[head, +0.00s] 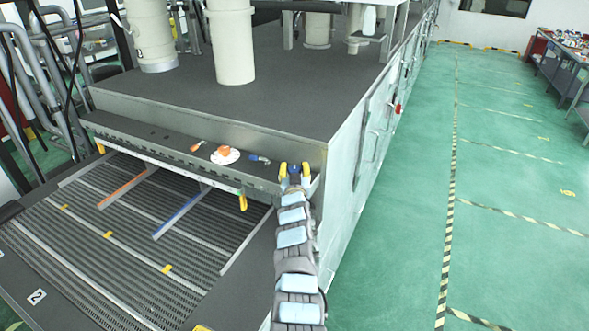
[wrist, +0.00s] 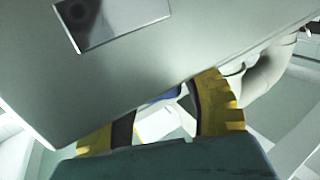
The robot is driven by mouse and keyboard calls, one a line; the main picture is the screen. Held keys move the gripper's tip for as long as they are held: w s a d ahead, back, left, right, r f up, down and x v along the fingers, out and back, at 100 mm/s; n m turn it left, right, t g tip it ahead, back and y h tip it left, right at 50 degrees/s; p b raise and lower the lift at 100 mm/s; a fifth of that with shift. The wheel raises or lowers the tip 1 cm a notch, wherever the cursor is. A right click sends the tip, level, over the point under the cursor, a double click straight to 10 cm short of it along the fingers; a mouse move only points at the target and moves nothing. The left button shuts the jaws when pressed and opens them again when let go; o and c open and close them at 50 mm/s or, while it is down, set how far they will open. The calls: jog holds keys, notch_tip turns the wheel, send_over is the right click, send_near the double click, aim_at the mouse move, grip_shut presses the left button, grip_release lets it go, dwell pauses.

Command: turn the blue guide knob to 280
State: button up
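My gripper (head: 294,173) is at the right end of the machine's front ledge, its yellow fingertips pointing at the ledge. A blue piece (head: 295,169), seemingly the blue guide knob, shows between the fingertips, mostly hidden by them. In the wrist view, the two yellow fingers (wrist: 165,118) stand apart with a gap between them. A bit of blue (wrist: 168,95) shows in that gap, nearer the right finger and partly covered by a grey panel. I see no clear grip on it. The knob's dial and reading are hidden.
Below lies the ribbed conveyor bed with an orange guide strip (head: 122,190) and a blue one (head: 180,213). A yellow handle (head: 243,201) hangs under the ledge.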

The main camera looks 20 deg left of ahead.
jog(key=c, duration=0.5)
jog(key=shift+a+y+p, duration=0.15)
jog(key=shift+y+p, duration=0.15)
jog(key=shift+p, duration=0.05)
jog(key=shift+c, duration=0.3)
dwell(0.7)
jog(key=o, duration=1.3)
jog(key=shift+c, duration=0.2)
jog(key=shift+f, duration=0.1)
